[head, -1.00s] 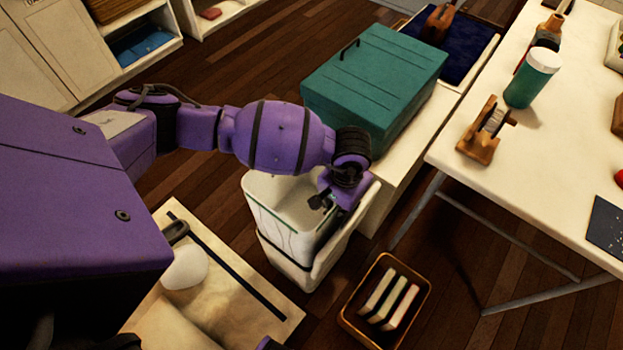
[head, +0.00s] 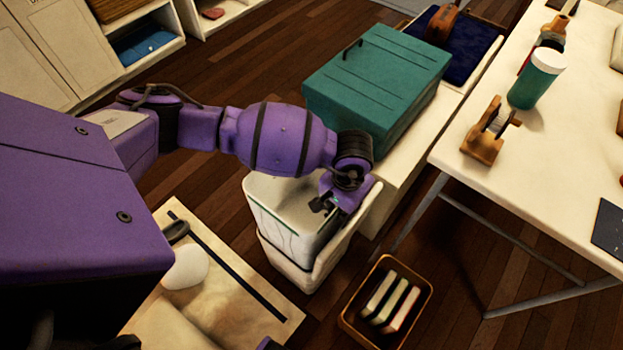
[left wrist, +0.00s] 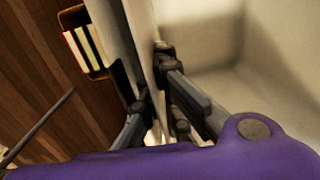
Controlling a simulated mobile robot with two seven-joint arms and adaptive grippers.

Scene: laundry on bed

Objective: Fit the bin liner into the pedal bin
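The white pedal bin (head: 284,262) stands on the wooden floor with its top open. A pale bin liner (head: 277,218) with a thin green line near its edge appears to sit in and over the bin's mouth; where it ends and the bin begins is hard to tell. My left gripper (head: 324,205) is at the bin's right rim, pointing down. In the left wrist view its fingers (left wrist: 152,82) straddle a thin white wall or liner edge, one on each side. Whether they press on it is unclear. My right gripper is not visible.
A teal case (head: 375,85) lies on a white bench right behind the bin. A small box of books (head: 350,331) stands on the floor at front right, and a white table (head: 560,190) is at right. A beige mat (head: 222,310) lies at front left.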

